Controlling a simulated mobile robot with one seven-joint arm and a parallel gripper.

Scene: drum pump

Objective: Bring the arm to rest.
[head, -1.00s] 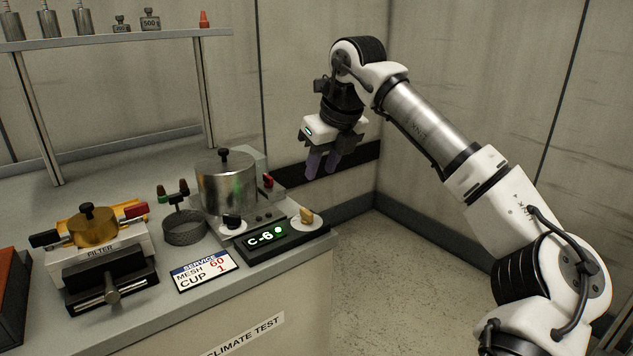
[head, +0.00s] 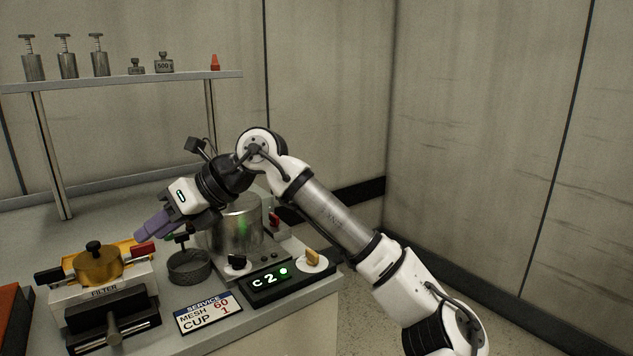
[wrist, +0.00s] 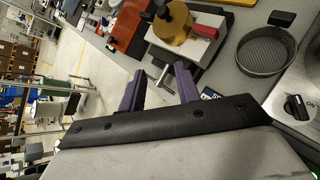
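My gripper (head: 147,230) is in the head view, above the bench between the filter unit and the metal pot. In the wrist view its two purple fingers (wrist: 160,70) stand apart with nothing between them, so it is open and empty. My arm reaches in from the lower right and bends at the elbow, with the hand pointing down and left. The brass-topped filter unit (head: 98,264) is left of the fingertips; it also shows in the wrist view (wrist: 172,25). The fingers look apart from it.
The metal pot (head: 236,228) stands partly behind my wrist. A mesh basket (head: 188,268), a display (head: 270,282) reading "C 2" and a service card (head: 208,313) are at the front. A shelf (head: 130,81) with canisters and weights is behind. The floor at right is clear.

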